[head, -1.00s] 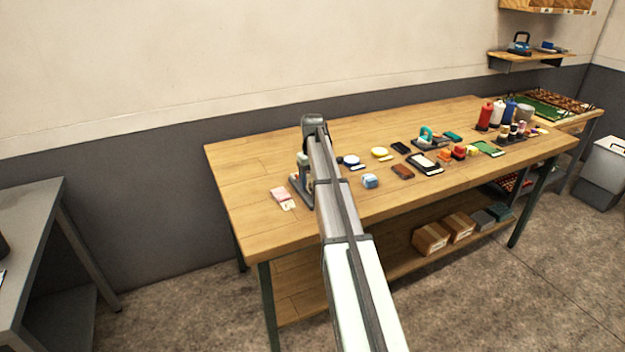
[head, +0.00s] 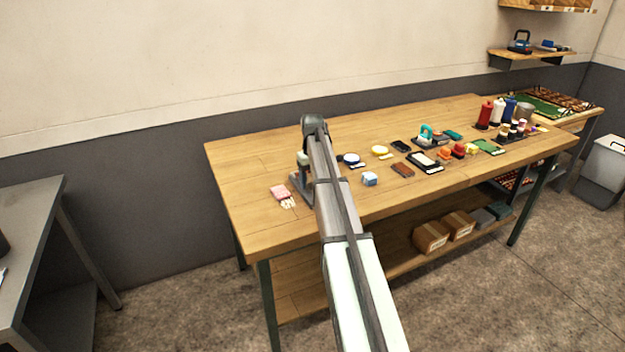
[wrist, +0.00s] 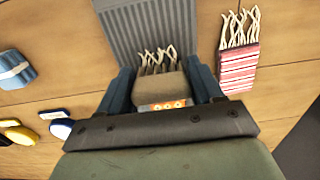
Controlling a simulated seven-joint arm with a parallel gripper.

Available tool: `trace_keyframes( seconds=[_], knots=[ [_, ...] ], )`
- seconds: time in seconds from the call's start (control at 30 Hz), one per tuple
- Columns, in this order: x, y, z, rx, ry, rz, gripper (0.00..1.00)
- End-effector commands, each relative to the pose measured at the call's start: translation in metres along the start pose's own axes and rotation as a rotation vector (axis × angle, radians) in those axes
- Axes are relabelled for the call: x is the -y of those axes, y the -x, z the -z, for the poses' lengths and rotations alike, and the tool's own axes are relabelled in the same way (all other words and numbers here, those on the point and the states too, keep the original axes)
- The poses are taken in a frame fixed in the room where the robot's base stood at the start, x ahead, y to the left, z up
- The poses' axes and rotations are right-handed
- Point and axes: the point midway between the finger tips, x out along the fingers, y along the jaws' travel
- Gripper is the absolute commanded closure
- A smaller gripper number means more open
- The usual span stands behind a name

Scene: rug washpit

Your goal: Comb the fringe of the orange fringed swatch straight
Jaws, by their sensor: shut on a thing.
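My gripper (wrist: 162,86) is shut on a tan block (wrist: 163,88), which sits between its two blue fingers. An orange patterned strip, part of the orange fringed swatch (wrist: 165,104), shows on the palm side of the block. Pale wavy strands (wrist: 157,62) stick out past the block's far edge; some cross each other. They lie over a grey ribbed board (wrist: 140,25). The block hides the middle of the swatch, and I cannot see any comb teeth. In the head view my arm hides the swatch and most of the fingers.
A pink striped swatch (wrist: 238,68) with crooked pale fringe lies close on the right; it also shows in the head view (head: 280,192). A blue block (wrist: 14,70) and blue and yellow round things (wrist: 18,132) lie left. Bottles (head: 498,112) and small items crowd the table's right half.

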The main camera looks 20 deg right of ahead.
Motion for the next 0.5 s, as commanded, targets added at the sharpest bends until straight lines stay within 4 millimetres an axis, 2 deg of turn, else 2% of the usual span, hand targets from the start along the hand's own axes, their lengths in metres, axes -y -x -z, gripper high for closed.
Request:
trace_keyframes(
  seconds=[0.5],
  knots=[
    [0.0002, -0.0019, -0.0041, 0.002, 0.0, 0.0, 0.59]
  ],
)
